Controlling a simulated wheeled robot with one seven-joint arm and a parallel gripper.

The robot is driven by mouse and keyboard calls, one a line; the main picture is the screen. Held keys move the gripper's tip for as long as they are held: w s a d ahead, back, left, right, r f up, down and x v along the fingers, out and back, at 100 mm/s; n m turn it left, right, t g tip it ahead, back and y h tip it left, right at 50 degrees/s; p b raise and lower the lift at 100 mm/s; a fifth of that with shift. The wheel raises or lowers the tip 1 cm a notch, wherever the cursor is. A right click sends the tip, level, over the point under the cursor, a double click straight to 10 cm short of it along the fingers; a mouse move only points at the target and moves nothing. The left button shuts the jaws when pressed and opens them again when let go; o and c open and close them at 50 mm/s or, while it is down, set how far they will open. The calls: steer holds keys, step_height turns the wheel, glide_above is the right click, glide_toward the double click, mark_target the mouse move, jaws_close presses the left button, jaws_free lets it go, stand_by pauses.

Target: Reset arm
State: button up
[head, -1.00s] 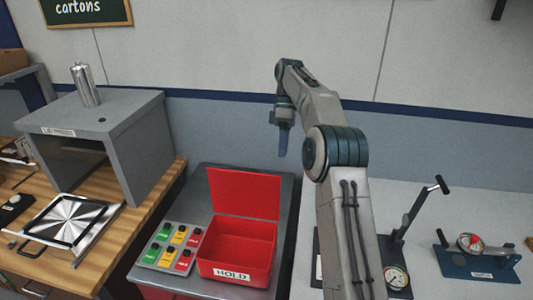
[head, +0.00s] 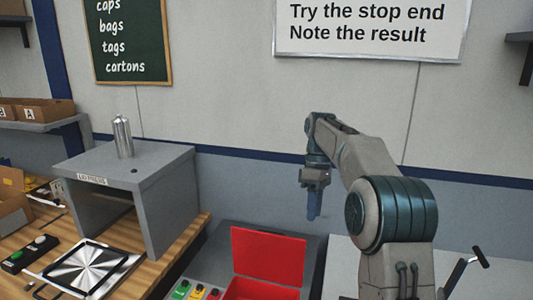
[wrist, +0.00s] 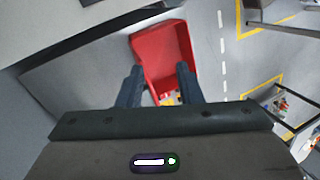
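My gripper (head: 314,212) hangs fingers down at the end of my bent arm, in front of the wall and above the area behind the red HOLD box. In the wrist view my gripper (wrist: 159,88) shows two dark fingers set apart with nothing held between them. A red open container (wrist: 165,50) shows well below the fingers in that view; I cannot tell if it is the same box.
The red box (head: 268,258) has its lid raised, with coloured buttons (head: 197,291) beside it. A grey press housing (head: 165,205) with a metal cylinder (head: 122,137) on top stands left on a wooden bench. A lever tool (head: 465,270) stands at right. Air around my gripper is clear.

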steer(key=s+f+m+t+b, duration=0.2)
steer(key=s+f+m, duration=0.3)
steer(key=s, duration=0.9)
steer(key=s+d+f+m+t+b, duration=0.1)
steer(key=s+f+m+t, duration=0.4)
steer(key=s, duration=1)
steer(key=shift+s+d+m+h+b, duration=0.15)
steer(key=shift+m+h+b, duration=0.25)
steer(key=shift+m, duration=0.6)
